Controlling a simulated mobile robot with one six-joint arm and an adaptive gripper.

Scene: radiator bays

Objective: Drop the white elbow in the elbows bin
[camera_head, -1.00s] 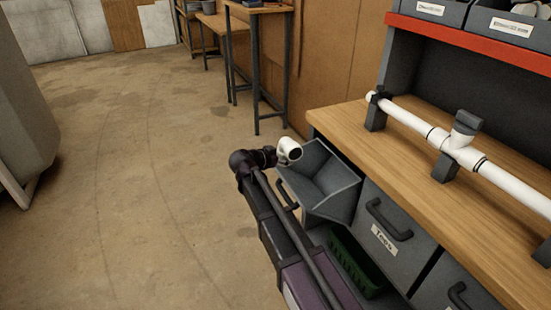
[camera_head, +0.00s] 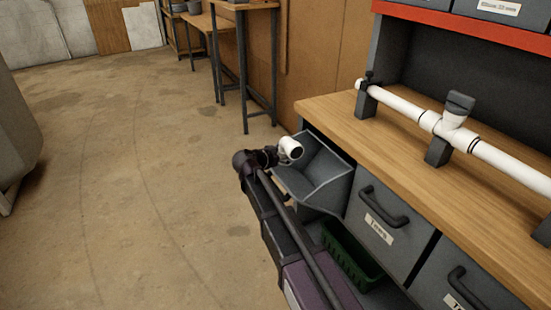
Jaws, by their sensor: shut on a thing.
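The white elbow (camera_head: 290,149) is a short bent pipe piece with its open end facing right. My gripper (camera_head: 277,155) is shut on it, at the end of my dark arm. They appear at the upper left side of a grey tilted-out bin (camera_head: 328,186) under the workbench. The bin looks empty inside; its front is turned away and shows no label. I cannot tell how high the elbow is above its rim. Grey labelled bins (camera_head: 504,12) stand on the red-edged shelf at the upper right, cut off by the frame; their labels are too small to read surely.
A wooden workbench (camera_head: 400,137) carries a white pipe (camera_head: 491,156) on grey supports. Below are closed grey drawers (camera_head: 376,215) with handles and a green basket (camera_head: 349,254). Tall side tables (camera_head: 243,60) stand behind.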

